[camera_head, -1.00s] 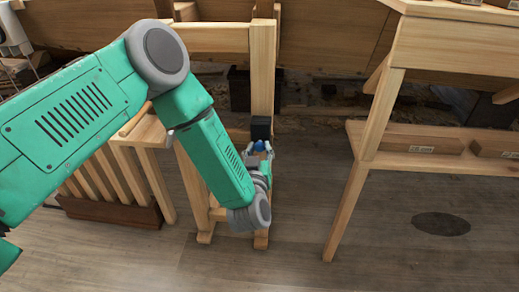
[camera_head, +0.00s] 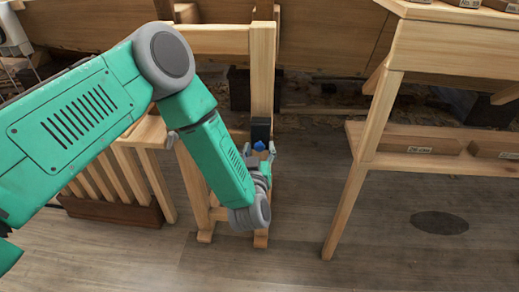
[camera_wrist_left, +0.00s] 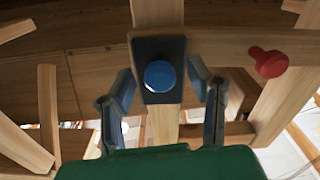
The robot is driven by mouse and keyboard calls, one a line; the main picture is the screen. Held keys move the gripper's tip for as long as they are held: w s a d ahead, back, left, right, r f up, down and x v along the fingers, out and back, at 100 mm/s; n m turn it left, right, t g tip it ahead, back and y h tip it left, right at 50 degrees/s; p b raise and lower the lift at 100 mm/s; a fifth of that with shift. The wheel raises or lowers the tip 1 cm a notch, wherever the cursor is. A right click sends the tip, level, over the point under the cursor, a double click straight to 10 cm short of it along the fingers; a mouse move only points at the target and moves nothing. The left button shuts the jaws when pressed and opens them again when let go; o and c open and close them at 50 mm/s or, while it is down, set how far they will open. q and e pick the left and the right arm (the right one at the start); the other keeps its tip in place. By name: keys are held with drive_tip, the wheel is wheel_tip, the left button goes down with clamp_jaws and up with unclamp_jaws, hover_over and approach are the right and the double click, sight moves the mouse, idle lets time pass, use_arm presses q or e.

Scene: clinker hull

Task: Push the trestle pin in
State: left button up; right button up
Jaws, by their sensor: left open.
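A blue round-headed pin (camera_wrist_left: 160,75) sits in a black plate (camera_wrist_left: 160,50) on an upright wooden post of the trestle. The plate (camera_head: 261,131) also shows on the post (camera_head: 263,75) in the head view. My left gripper (camera_head: 261,149) is in front of the plate, just at the blue head. In the left wrist view its open fingers (camera_wrist_left: 162,82) stand on either side of the plate and blue head, with gaps on both sides. How far the pin stands out is hard to tell from straight on. My right gripper is not in view.
A red knob (camera_wrist_left: 268,62) sits on a crosswise wooden beam to the right in the wrist view. A wooden bench with a shelf (camera_head: 340,160) holding labelled blocks (camera_head: 420,144) stands at the right. A slatted wooden frame (camera_head: 130,170) is at the left. The floor between is clear.

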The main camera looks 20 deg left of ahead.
use_arm(q)
drive_tip(key=v, duration=1.2)
idle(0.3)
